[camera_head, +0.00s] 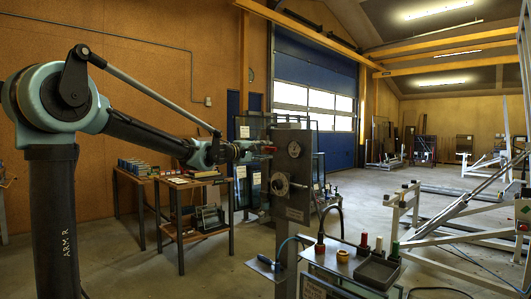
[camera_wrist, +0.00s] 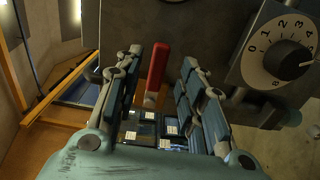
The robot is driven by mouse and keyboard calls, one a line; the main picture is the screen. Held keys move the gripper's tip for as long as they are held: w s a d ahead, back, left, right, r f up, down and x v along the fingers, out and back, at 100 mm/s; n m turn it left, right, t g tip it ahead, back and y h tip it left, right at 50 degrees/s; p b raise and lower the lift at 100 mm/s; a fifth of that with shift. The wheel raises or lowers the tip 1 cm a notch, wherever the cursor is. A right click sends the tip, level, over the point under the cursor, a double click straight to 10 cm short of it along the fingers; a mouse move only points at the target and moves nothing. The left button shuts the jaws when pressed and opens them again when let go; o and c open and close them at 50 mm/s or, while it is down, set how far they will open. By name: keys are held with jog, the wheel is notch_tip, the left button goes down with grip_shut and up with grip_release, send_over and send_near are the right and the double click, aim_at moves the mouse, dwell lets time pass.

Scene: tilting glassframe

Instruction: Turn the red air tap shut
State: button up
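The red air tap handle (camera_wrist: 158,66) stands upright in the wrist view, with a pale metal stem below it, on the grey panel (camera_wrist: 205,28). In the head view the red tap (camera_head: 268,149) sticks out at the left of the grey post (camera_head: 292,205). My gripper (camera_wrist: 163,66) is open, with one finger on each side of the red handle and a visible gap to each. In the head view my gripper (camera_head: 254,150) reaches the tap from the left, and its fingers partly hide it.
A numbered dial with a black knob (camera_wrist: 292,62) sits close to the right finger; it also shows on the post (camera_head: 280,184). A round gauge (camera_head: 294,149) is above it. A bench with coloured handles (camera_head: 352,262) stands right of the post. Small tables (camera_head: 190,232) stand left.

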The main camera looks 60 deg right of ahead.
jog(key=v, duration=0.9)
dwell(0.4)
